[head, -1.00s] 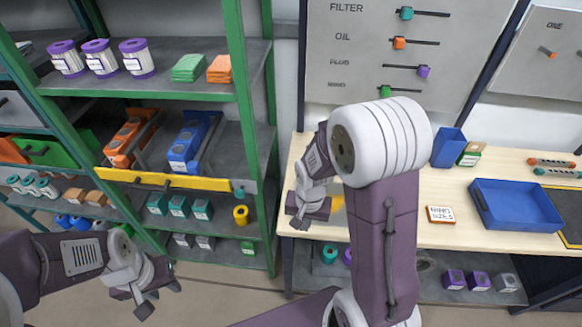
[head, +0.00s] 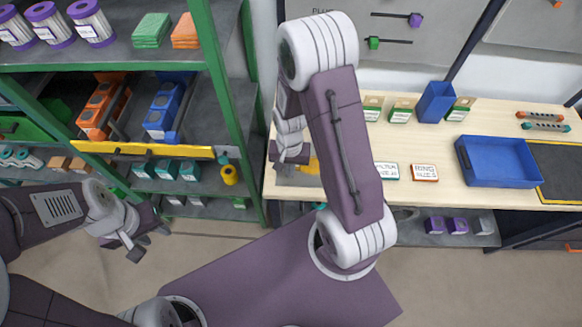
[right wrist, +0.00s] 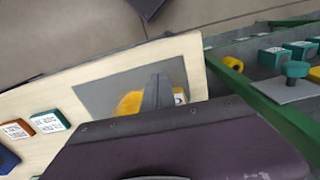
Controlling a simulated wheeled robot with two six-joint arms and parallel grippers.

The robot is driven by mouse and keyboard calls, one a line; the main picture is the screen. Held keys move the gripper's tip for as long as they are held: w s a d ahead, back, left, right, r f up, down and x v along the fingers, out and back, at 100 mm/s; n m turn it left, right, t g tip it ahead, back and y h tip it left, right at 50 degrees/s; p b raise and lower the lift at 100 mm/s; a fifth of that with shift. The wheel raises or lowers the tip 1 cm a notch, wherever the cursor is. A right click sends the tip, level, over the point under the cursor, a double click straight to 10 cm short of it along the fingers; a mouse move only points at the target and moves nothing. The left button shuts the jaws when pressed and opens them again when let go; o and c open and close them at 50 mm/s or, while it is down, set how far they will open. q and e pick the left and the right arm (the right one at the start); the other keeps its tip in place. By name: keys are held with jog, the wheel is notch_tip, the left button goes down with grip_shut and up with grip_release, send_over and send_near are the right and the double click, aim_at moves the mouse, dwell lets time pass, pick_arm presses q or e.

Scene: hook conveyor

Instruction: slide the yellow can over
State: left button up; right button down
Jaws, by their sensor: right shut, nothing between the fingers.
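A yellow can (head: 313,167) is on the workbench near its left end, partly hidden by my right arm. In the right wrist view the can (right wrist: 129,102) lies on or over a grey patch, partly behind the fingers. My right gripper (head: 288,172) is shut and empty, low over the bench just left of the can in the head view. Its fingers show beside the can in the right wrist view (right wrist: 158,92); I cannot tell whether they touch it. My left gripper (head: 150,242) is open and empty, above the floor before the shelf.
Another yellow can-like thing (head: 230,175) is on the green-framed shelf at left. On the bench are a blue tray (head: 495,181), a blue bin (head: 435,102) and small labelled boxes (head: 425,172). The bench middle in front of the tray is fairly clear.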

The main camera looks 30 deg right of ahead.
aim_at(290, 186)
jog(key=f, duration=0.5)
jog(key=shift+s+a+f, duration=0.25)
jog(key=shift+s+f, duration=0.05)
jog(key=shift+s, duration=0.05)
jog(key=w+d, duration=0.1)
jog(key=w+d+p, duration=0.1)
jog(key=w, duration=0.1)
jog(key=shift+w+r, duration=0.1)
jog(key=shift+w+d, duration=0.25)
jog(key=shift+a, duration=0.1)
